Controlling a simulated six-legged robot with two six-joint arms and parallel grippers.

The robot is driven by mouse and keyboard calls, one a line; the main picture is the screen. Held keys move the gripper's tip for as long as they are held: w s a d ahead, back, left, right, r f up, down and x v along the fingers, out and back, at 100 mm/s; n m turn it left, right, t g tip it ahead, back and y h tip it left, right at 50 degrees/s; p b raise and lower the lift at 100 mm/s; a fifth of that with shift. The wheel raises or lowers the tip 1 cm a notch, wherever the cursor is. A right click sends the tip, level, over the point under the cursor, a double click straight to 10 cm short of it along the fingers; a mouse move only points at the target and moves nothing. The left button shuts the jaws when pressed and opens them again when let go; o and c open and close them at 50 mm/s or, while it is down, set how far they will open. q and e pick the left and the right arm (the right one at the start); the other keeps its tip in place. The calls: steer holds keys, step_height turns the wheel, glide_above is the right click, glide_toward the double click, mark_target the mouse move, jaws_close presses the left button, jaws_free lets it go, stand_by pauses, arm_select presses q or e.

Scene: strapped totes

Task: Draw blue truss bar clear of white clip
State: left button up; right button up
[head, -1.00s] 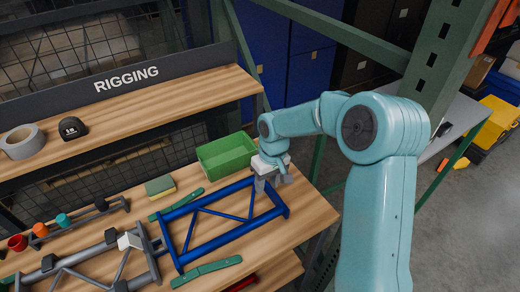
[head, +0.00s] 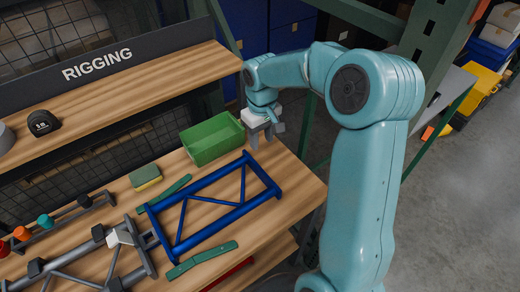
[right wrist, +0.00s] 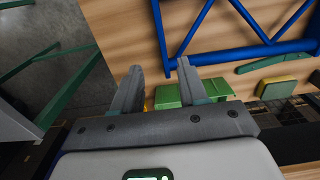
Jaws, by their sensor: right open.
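The blue truss bar (head: 228,227) is a ladder-like frame lying flat on the wooden bench. Its left end is beside the end of a grey truss (head: 145,256), with a narrow gap between their end bars. A small fitting shows in that gap; I cannot tell whether it joins them. The white clip (head: 121,236) sits on the grey truss, left of the blue bar. My right gripper (head: 262,138) is open and empty, above the bench beyond the blue bar's right end. In the right wrist view its fingers (right wrist: 158,68) are apart, with the blue bar (right wrist: 255,50) beyond them.
A green bin (head: 213,142) stands left of my right gripper. Green handle-like pieces (head: 202,259) lie along both sides of the blue bar. A sponge (head: 145,177) lies behind it. The RIGGING shelf (head: 120,85) runs along the back. Bare bench shows at right.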

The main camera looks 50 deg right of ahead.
mark_target(261, 169)
step_height(261, 169, down, 15)
steer(key=shift+a+f+p, duration=0.1)
steer(key=shift+f+p, duration=0.1)
steer(key=shift+p, duration=0.45)
jaws_close()
stand_by(1.2)
